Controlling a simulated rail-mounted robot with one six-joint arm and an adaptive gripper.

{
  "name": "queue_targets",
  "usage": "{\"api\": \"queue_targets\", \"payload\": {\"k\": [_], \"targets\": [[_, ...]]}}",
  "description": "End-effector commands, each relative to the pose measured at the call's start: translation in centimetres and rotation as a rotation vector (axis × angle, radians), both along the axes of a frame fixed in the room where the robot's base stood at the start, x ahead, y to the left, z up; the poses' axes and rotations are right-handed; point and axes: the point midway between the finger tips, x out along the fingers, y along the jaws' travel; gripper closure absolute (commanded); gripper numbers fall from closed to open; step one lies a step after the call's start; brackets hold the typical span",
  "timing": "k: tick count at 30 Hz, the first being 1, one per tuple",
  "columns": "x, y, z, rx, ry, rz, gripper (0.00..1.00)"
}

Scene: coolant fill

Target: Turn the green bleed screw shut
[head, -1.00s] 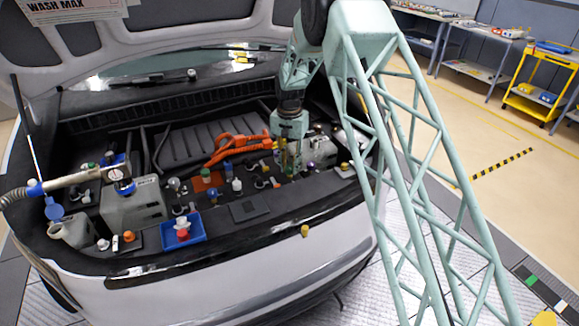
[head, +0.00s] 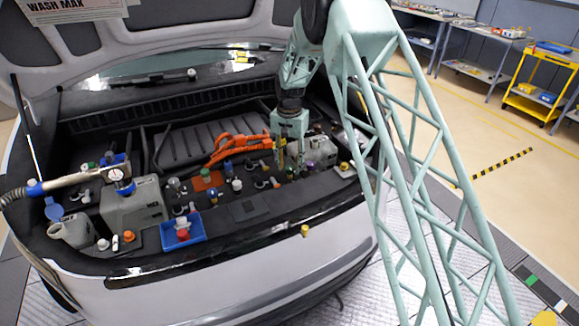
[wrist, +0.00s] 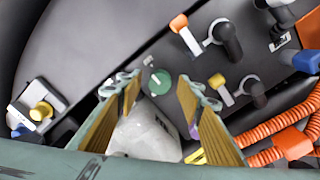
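The green bleed screw (wrist: 159,82) shows in the wrist view as a round green knob with a pale mark on its top. It appears between the fingertips of my gripper (wrist: 158,90), which are spread apart with clear space on both sides of it. In the head view, my gripper (head: 290,158) points down just above the screw (head: 290,173), which is small there. The fingers are open and hold nothing.
Orange-tipped (wrist: 180,23) and yellow-tipped (wrist: 218,82) fittings stand right of the screw. Orange ribbed hoses (wrist: 270,122) run at lower right. A yellow cap (wrist: 41,111) sits at left. A blue tray (head: 196,233) is at the bay's front.

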Motion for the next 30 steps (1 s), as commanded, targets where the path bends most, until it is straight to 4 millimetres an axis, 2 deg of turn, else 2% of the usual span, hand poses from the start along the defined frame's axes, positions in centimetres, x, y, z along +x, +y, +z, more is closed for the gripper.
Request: {"api": "queue_targets", "payload": {"k": [8,21,30], "targets": [[0.1,0.0,2.6,0.000,-0.002,0.000,0.66],[0.1,0.0,8.9,0.000,-0.002,0.000,0.66],[0.0,0.0,11.2,0.000,0.000,0.000,0.66]]}}
